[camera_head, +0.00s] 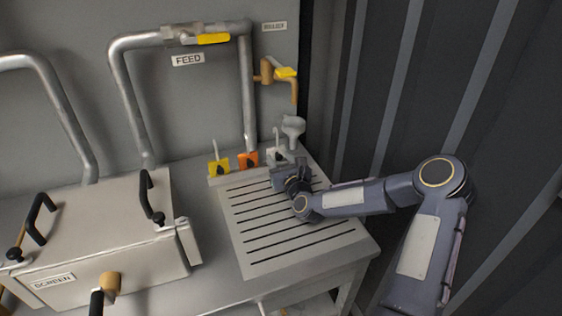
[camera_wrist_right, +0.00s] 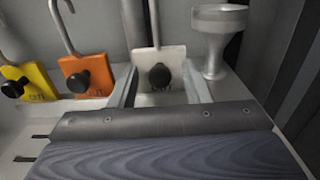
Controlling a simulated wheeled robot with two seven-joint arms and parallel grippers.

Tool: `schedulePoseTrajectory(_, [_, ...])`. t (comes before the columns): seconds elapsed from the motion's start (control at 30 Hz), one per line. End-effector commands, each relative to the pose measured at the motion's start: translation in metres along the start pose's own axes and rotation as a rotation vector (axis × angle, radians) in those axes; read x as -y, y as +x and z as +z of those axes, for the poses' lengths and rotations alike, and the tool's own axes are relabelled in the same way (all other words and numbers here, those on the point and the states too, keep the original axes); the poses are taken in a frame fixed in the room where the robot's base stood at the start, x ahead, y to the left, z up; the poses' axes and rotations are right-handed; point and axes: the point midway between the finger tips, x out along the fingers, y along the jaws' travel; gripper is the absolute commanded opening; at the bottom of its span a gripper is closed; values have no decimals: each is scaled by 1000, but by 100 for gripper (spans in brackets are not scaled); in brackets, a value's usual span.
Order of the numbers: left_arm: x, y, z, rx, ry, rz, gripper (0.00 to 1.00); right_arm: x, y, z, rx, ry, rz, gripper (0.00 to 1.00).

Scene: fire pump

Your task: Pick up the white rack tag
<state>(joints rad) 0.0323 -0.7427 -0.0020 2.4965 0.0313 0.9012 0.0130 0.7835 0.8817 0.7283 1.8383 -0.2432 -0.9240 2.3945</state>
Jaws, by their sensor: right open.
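The white rack tag (camera_head: 273,156) hangs at the right end of a row of tags at the back of the slotted bench top. In the right wrist view the white tag (camera_wrist_right: 161,68) has a black knob on its face and a metal hook rising from its top. My right gripper (camera_head: 280,172) is just in front of it in the head view, partly hiding it. In the right wrist view the open fingers (camera_wrist_right: 160,92) stand on either side of the tag's lower part. I cannot tell whether they touch it. My left gripper is not in view.
An orange tag (camera_head: 248,160) and a yellow tag (camera_head: 218,167) hang to the left of the white one. A grey funnel-shaped cup (camera_wrist_right: 219,40) stands close on the right. The slotted drain board (camera_head: 290,262) is clear in front. A lidded metal box (camera_head: 110,225) stands left.

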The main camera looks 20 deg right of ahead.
Motion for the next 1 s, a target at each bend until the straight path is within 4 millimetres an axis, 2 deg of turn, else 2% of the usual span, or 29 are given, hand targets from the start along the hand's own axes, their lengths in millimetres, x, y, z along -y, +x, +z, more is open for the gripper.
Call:
schedulePoseTrajectory(0.03, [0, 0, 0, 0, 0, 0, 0, 0, 0, 0, 0, 0, 0, 42])
schedulePoseTrajectory(0.3, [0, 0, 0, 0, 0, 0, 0, 0, 0, 0, 0, 0, 0, 8])
schedulePoseTrajectory(0.57, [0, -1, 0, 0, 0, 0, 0, 0, 0, 2, 1, -1, 0, 8])
schedulePoseTrajectory(1.0, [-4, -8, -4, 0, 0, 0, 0, 0, 0, 22, 1, -2, 0, 8])
